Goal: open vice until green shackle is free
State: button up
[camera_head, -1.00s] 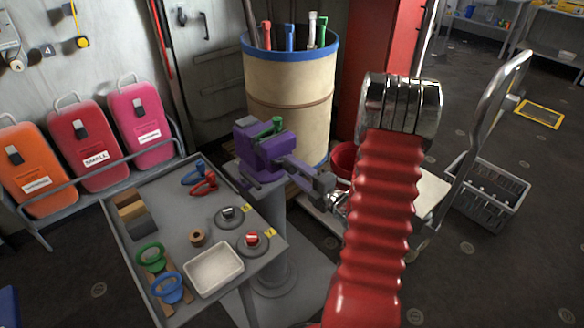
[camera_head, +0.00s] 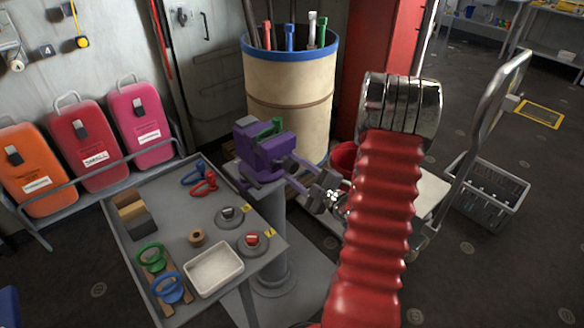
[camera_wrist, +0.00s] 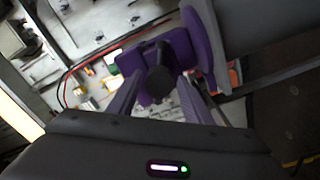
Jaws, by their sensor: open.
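The purple vice (camera_head: 262,158) stands on a grey pedestal, left of my red arm in the head view. The green shackle (camera_head: 268,130) shows at the top between the vice jaws, and its lower part is hidden. My gripper (camera_head: 297,174) is at the right-hand, screw end of the vice, with its fingers spread. In the wrist view, the vice (camera_wrist: 205,45) is ahead, with a dark round screw end (camera_wrist: 160,80) between the two open fingers of my gripper (camera_wrist: 158,88). I cannot tell whether the fingers touch it.
A grey table (camera_head: 180,225) stands left of the vice, holding blue and red shackles, green and blue rings, and a white tray (camera_head: 213,270). A beige drum (camera_head: 290,100) stands close behind the vice. A hand truck (camera_head: 490,120) and grey crate (camera_head: 487,195) are at right.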

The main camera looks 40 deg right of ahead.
jog(key=shift+m, duration=2)
grip_shut()
jog(key=shift+n, duration=0.3)
jog(key=n, duration=1.1)
jog(key=shift+s+n, duration=0.1)
jog(key=shift+n, duration=1.6)
